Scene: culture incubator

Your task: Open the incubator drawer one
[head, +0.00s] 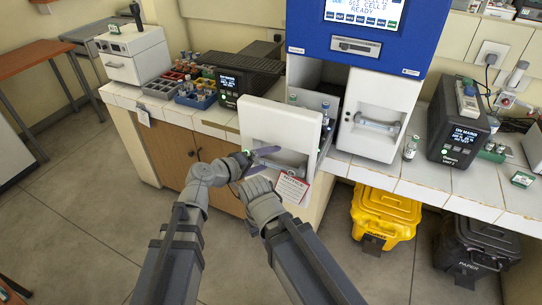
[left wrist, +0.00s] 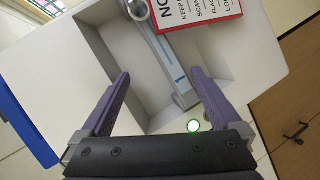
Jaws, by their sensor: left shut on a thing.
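The incubator (head: 355,45) has a blue top with a screen and two white drawers below. The left drawer (head: 262,122) stands pulled out, its inside showing small bottles (head: 325,112). The right drawer (head: 385,98) is flush with the housing. My left gripper (head: 280,158) is at the left drawer's front, shut on its bar handle (head: 290,165). In the left wrist view the handle (left wrist: 178,72) runs between the two purple fingers (left wrist: 160,92). My right gripper (head: 256,190) is just below the left one; its fingers cannot be made out.
A red-edged notice (head: 292,187) hangs at the drawer front. A tube rack (head: 196,92) and a black device (head: 243,82) stand on the counter to the left. A bottle (head: 411,147) stands right of the incubator. A yellow bin (head: 385,212) is under the counter.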

